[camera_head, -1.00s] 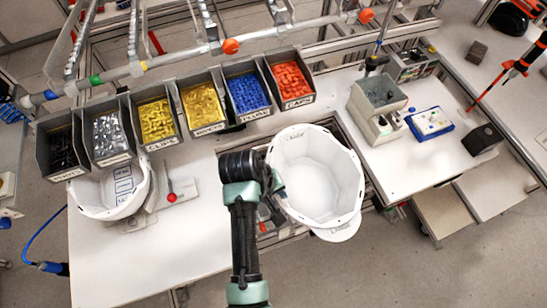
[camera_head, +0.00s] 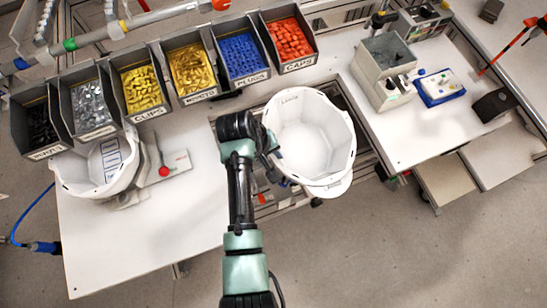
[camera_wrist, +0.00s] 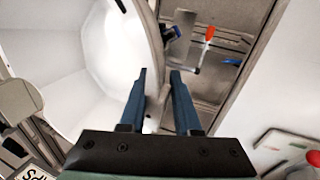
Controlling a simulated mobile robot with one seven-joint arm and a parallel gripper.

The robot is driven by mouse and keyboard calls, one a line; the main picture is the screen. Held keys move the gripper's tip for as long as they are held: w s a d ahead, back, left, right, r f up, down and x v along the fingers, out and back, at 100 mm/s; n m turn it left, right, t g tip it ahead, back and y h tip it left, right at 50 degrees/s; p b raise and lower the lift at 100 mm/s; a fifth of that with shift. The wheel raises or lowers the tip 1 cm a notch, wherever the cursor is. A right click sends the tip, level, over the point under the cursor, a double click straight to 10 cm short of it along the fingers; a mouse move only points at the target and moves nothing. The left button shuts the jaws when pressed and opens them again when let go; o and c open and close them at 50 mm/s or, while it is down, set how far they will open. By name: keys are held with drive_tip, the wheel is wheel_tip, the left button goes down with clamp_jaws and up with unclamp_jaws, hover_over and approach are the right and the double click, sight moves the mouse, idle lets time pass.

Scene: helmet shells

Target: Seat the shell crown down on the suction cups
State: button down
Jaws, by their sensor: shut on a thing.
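The white helmet shell (camera_head: 312,140) is open side up, its hollow facing the head camera, over a dark recess with metal rails in the bench. My gripper (camera_head: 272,145) is at the shell's left rim. In the wrist view the two blue fingers of my gripper (camera_wrist: 160,85) pinch the rim of the shell (camera_wrist: 125,55), whose bowl fills the left side. The suction cups are not clearly seen; the shell covers what is under it. I cannot tell whether its crown touches anything.
A second white shell (camera_head: 95,165) stands on the bench at left, beside a red-knobbed device (camera_head: 165,171). A row of parts bins (camera_head: 190,70) runs behind. A grey machine (camera_head: 385,72) and a blue box (camera_head: 440,88) stand on the right bench. The bench front (camera_head: 150,240) is clear.

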drive_tip(key=w+b, duration=0.1)
drive_tip(key=w+a+f+b, duration=0.1)
drive_tip(key=w+b, duration=0.1)
drive_tip(key=w+f+b, duration=0.1)
drive_tip(key=w, duration=0.1)
drive_tip(key=shift+a+f+b, duration=0.2)
drive_tip(key=shift+a+b, duration=0.05)
drive_tip(key=shift+b, duration=0.05)
drive_tip(key=shift+f+b, duration=1.1)
drive_tip(key=shift+f, duration=0.7)
drive_tip(key=c, duration=0.5)
unclamp_jaws()
drive_tip(key=shift+s, duration=0.1)
drive_tip(key=shift+c, duration=0.2)
drive_tip(key=b+v, duration=0.2)
drive_tip(key=v, duration=1.1)
